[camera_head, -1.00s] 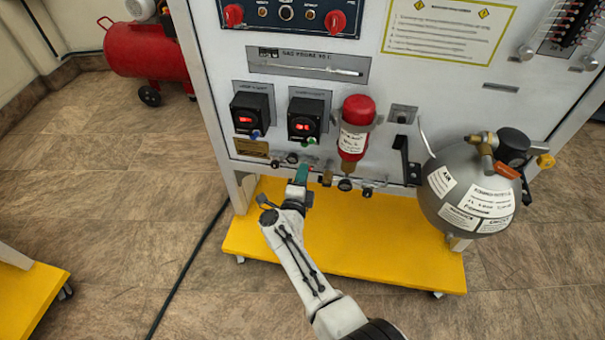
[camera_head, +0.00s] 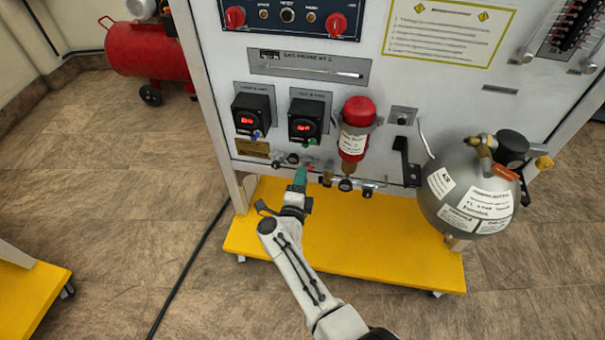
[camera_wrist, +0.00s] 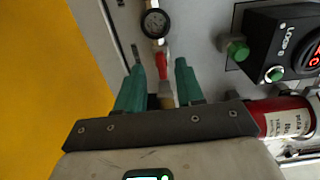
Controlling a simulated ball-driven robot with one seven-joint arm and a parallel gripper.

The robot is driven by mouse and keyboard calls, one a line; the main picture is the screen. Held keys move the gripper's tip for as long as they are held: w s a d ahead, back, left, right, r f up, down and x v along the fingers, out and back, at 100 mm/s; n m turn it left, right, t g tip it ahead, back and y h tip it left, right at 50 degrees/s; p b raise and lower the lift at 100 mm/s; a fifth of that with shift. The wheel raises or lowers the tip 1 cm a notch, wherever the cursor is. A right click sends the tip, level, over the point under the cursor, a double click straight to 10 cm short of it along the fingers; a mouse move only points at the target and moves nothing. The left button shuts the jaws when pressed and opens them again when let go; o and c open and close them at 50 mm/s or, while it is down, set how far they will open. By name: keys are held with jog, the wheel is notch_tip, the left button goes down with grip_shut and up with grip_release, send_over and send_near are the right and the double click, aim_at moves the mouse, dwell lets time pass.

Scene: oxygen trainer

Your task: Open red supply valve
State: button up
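The red supply valve handle (camera_wrist: 161,64) shows in the wrist view as a small red lever on a brass fitting (camera_wrist: 166,95). It lies between the two green fingers of my gripper (camera_wrist: 160,72), with a gap visible on each side. My gripper is open. In the head view my gripper (camera_head: 301,176) is at the lower pipework of the panel, left of the red cylinder. Only a speck of red (camera_head: 309,168) shows beside its fingertips there. Whether the fingers touch the handle cannot be told.
A round gauge (camera_wrist: 154,23) sits just past the handle, and a green knob (camera_wrist: 237,48) is to its right. A red cylinder (camera_head: 355,125) and grey tank (camera_head: 466,190) stand to the right. The yellow base (camera_head: 370,245) lies below.

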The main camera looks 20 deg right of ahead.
jog(key=p+v, duration=0.3)
jog(key=v, duration=0.6)
notch_tip(320, 180, up, 4)
jog(key=w+n+t+y, duration=0.2)
jog(key=n+t+y, duration=0.1)
jog(key=n+y, duration=0.55)
jog(key=s+d+n+g, duration=0.5)
jog(key=s+g, duration=0.1)
jog(key=s, duration=0.7)
jog(key=s+d+n+g, duration=0.5)
jog(key=s+g, duration=0.1)
jog(key=s, duration=0.7)
jog(key=s+d+n+g, duration=0.4)
jog(key=s+n+g, duration=0.15)
jog(key=s, duration=0.75)
notch_tip(320, 180, up, 18)
jog(key=p, duration=1.7)
jog(key=shift+w+d+f+m, duration=0.2)
jog(key=shift+w+m, duration=0.05)
jog(key=shift+m, duration=0.05)
